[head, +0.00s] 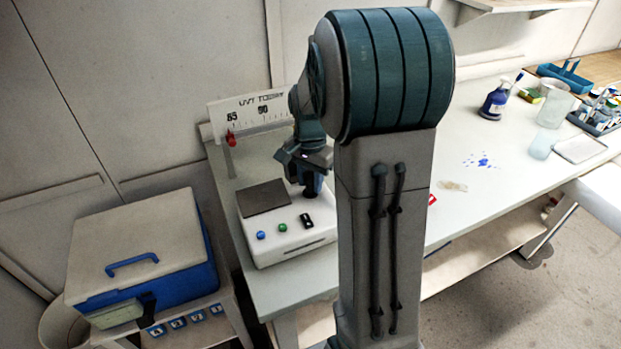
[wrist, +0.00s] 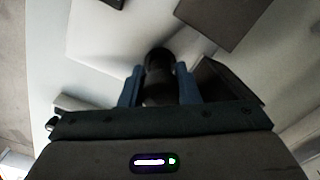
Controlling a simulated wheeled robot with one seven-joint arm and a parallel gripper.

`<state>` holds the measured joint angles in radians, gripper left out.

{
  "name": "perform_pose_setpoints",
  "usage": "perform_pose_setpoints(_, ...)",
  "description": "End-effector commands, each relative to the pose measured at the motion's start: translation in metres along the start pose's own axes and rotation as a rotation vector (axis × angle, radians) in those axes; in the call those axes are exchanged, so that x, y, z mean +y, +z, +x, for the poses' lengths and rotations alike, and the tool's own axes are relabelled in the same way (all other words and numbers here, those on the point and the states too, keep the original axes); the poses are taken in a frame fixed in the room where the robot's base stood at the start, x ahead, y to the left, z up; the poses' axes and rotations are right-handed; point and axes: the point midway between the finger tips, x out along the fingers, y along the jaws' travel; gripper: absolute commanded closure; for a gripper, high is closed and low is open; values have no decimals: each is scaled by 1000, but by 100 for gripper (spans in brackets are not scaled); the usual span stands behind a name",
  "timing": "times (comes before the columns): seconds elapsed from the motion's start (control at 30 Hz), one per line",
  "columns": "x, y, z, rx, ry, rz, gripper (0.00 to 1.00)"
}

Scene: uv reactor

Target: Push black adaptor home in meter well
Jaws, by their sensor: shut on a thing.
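My gripper (wrist: 160,92) is shut on the black adaptor (wrist: 158,64), a dark round piece held between the two blue fingers in the wrist view. In the head view my gripper (head: 313,186) points down over the right part of the white meter (head: 290,252). The meter has a dark panel (head: 265,197) on top and blue, green and black controls along its front. The meter's white top (wrist: 100,40) also shows in the wrist view, beyond the adaptor. The well is hidden by the adaptor and gripper, so I cannot tell how deep the adaptor sits.
A scale board (head: 250,112) with a red pointer (head: 231,139) stands behind the meter. A blue cooler with a pale lid (head: 140,245) is at the left. The bench middle is mostly clear, with a blue spill.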

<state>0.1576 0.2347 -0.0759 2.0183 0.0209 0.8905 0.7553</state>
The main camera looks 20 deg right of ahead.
Motion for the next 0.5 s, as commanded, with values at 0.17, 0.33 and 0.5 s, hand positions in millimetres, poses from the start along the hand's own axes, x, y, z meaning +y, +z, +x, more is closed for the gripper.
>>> perform_pose_setpoints(0.17, 0, 0, 6, 0, 0, 0, 92)
perform_pose_setpoints(0.33, 0, 0, 10, 0, 0, 0, 92)
perform_pose_setpoints(0.5, 0, 0, 14, 0, 0, 0, 92)
